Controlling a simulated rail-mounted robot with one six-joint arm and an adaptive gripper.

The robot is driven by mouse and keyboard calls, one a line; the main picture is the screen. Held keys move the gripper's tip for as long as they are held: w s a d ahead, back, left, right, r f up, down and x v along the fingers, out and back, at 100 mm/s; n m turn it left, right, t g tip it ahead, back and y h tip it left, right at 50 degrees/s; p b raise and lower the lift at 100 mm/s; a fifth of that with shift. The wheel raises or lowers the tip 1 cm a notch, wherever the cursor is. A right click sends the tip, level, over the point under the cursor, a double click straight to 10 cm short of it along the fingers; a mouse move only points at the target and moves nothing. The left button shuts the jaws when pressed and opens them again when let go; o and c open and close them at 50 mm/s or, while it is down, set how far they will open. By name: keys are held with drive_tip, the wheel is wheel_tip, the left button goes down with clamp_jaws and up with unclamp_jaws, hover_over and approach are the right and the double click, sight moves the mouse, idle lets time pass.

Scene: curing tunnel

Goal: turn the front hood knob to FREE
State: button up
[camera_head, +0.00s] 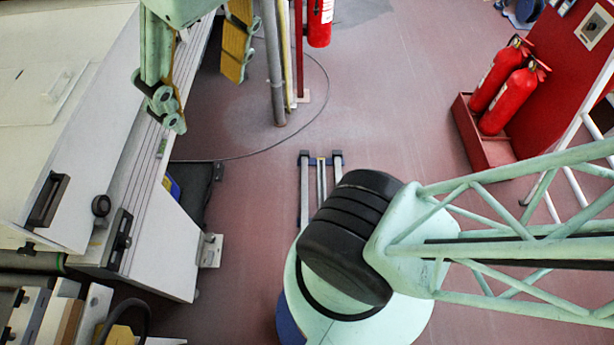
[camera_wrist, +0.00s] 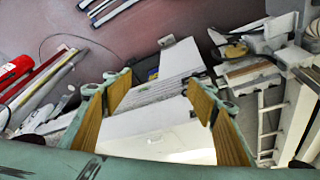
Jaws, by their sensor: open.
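A round black knob (camera_head: 101,205) sits near the end of the pale machine's long side in the head view, between two black handles; I cannot read any FREE mark on it, nor tell its setting. A smaller dark knob-like part (camera_head: 28,248) shows below the left handle. I cannot tell for certain which is the front hood knob. My gripper (camera_head: 207,104) is open and empty, above and to the right of the round knob and well apart from it. In the wrist view my gripper (camera_wrist: 160,95) has its yellow-padded fingers spread over the pale machine; no knob is clear there.
The pale hood (camera_head: 65,110) fills the left, with black handles (camera_head: 47,200) and (camera_head: 119,240) at its lower end. Red extinguishers (camera_head: 508,95) stand in a red tray at the right. A grey post (camera_head: 273,60) stands behind my gripper. The reddish floor (camera_head: 400,110) is mostly open.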

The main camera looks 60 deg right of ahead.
drive_tip(key=shift+s+d+f, duration=0.1)
drive_tip(key=shift+s+f, duration=0.1)
drive_tip(key=shift+f, duration=0.05)
